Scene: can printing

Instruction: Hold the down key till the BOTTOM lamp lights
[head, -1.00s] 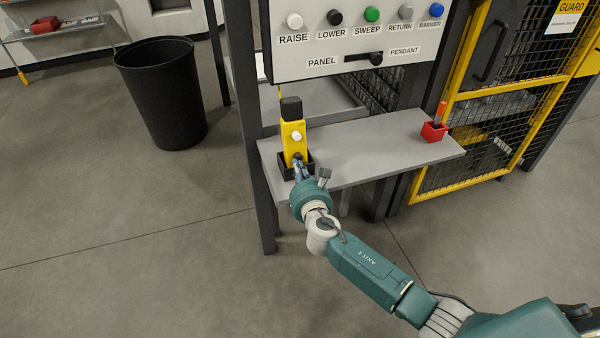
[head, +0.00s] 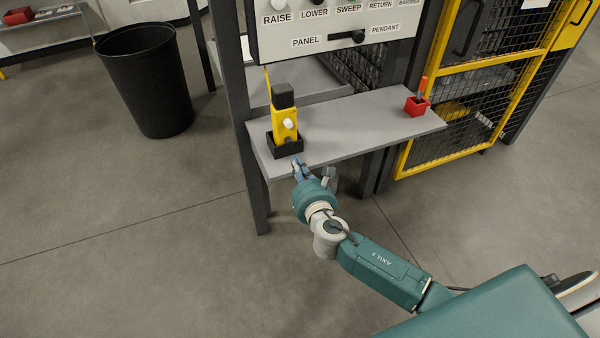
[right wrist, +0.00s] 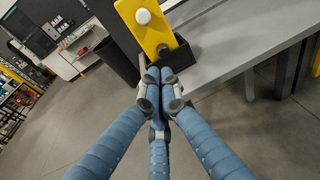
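The yellow pendant (head: 284,116) with a black top stands in a black holder (head: 286,148) on the grey shelf. One white key (head: 289,124) shows on its face. In the right wrist view the pendant (right wrist: 148,32) has the white key (right wrist: 143,16) and a dark patch at its lower end; I cannot tell whether that is the down key. My right gripper (head: 296,162) is just in front of and below the holder, empty, its fingertips drawn together (right wrist: 158,80). I cannot tell whether it touches the holder. No BOTTOM lamp is in view. My left gripper is not in view.
The panel (head: 385,30) above has labelled buttons and a PANEL/PENDANT selector (head: 357,37) with its knob toward PENDANT. A red holder (head: 417,106) stands at the right end of the shelf (head: 350,120). A yellow guard fence (head: 405,157) is at right, a black bin (head: 148,80) at left.

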